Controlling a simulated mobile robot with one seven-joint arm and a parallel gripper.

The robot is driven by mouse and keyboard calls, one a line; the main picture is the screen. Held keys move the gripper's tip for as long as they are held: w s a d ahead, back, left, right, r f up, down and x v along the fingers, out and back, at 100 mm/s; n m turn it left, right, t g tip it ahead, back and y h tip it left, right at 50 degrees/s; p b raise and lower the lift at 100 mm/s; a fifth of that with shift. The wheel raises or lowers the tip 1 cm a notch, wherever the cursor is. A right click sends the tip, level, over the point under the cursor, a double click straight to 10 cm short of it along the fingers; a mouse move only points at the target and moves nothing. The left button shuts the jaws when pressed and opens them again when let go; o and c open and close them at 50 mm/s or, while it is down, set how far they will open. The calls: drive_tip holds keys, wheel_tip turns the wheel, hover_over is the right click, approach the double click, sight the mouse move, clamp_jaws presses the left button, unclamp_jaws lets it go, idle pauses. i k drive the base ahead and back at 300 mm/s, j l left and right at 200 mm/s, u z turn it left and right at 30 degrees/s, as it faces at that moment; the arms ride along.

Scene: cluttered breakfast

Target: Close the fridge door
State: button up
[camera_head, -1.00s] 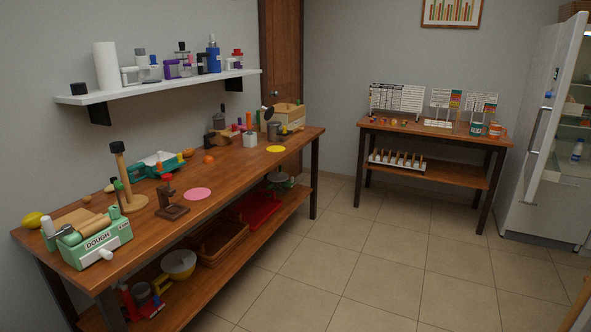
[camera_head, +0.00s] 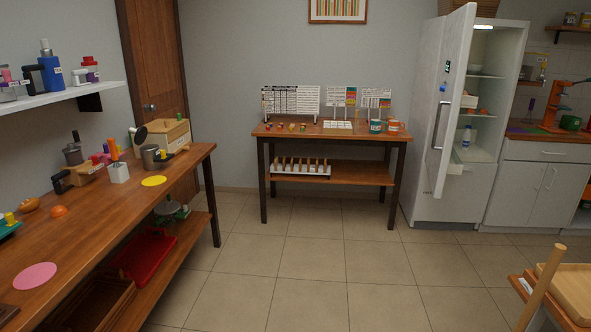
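The white fridge (camera_head: 419,150) stands against the back wall at the right in the head view. Its upper door (camera_head: 455,95) is open and swings out toward me, seen at a steep angle. The door has a long grey vertical handle (camera_head: 437,124) and a small dark panel. The lit inside shows shelves with a bottle (camera_head: 466,137) and other items. A closed lower front lies under the open compartment. My gripper does not show in this view.
A wooden workbench (camera_head: 190,165) with tools runs along the left. A small wooden table (camera_head: 333,137) stands left of the fridge. Grey cabinets (camera_head: 540,190) adjoin the fridge on the right. A wooden chair or table corner (camera_head: 540,290) is at the lower right. The tiled floor (camera_head: 330,262) between is clear.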

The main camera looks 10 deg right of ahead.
sight(440, 161)
drive_tip(key=i+z, duration=0.4)
drive_tip(key=i, duration=0.8)
drive_tip(key=i+z, duration=0.4)
drive_tip(key=i, duration=0.15)
drive_tip(key=i+j+z, duration=0.35)
drive_tip(key=i, duration=0.15)
drive_tip(key=i+j+z, duration=0.25)
drive_tip(key=i+z, duration=0.15)
drive_tip(key=i+j+z, duration=0.1)
drive_tip(key=i, duration=0.45)
drive_tip(key=i+j+z, duration=0.1)
drive_tip(key=i+j, duration=0.15)
drive_tip(key=i, duration=0.3)
